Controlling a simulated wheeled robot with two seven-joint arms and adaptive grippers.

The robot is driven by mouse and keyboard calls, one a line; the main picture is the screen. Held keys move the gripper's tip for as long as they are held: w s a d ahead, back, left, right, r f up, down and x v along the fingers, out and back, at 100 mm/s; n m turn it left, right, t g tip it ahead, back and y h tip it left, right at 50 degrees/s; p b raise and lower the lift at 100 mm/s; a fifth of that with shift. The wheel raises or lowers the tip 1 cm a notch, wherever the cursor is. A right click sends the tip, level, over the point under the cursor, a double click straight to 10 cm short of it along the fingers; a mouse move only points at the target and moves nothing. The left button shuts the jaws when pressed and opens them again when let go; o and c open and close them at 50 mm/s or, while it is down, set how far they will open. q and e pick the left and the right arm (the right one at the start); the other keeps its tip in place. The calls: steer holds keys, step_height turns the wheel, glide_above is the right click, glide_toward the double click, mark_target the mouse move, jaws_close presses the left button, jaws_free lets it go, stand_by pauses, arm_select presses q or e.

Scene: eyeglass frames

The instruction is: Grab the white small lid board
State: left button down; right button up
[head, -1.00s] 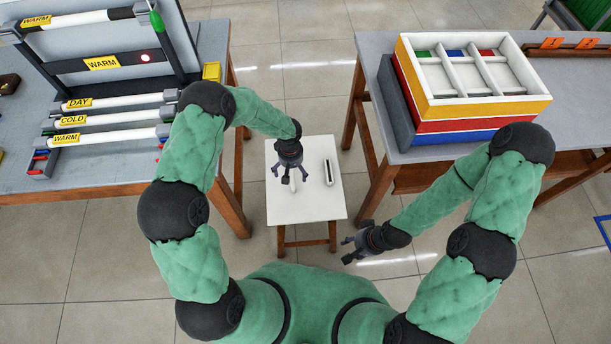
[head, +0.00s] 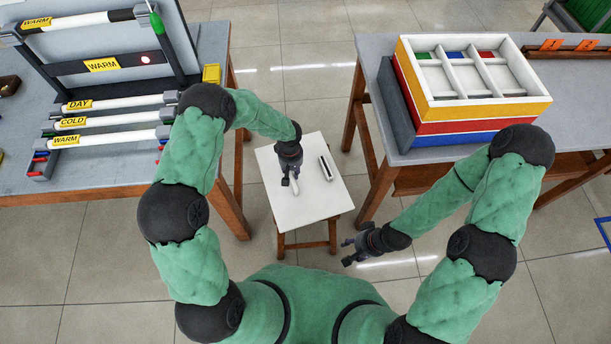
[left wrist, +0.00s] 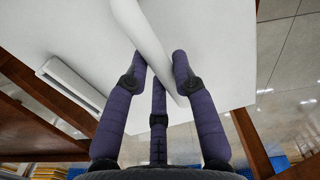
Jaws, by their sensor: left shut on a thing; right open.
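The small white lid board (left wrist: 145,32) is a long, plain white strip on the white stool top (left wrist: 215,50). In the head view its end (head: 296,190) shows just below my left gripper (head: 290,183). In the left wrist view the fingers of my left gripper (left wrist: 160,62) are closed around the strip, which still lies on or very near the stool top. Part of it is hidden by the fingers. My right gripper (head: 352,250) is open and empty, to the lower right of the stool.
A white piece with a dark slot (head: 326,168) lies on the stool right of my left gripper. A table with labelled tubes (head: 115,121) stands at the left. A table with stacked coloured trays (head: 478,118) stands at the right.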

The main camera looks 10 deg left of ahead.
arm_select(q)
steer(key=shift+r, duration=0.1)
steer(key=shift+r+p, duration=1)
steer(key=shift+r, duration=0.95)
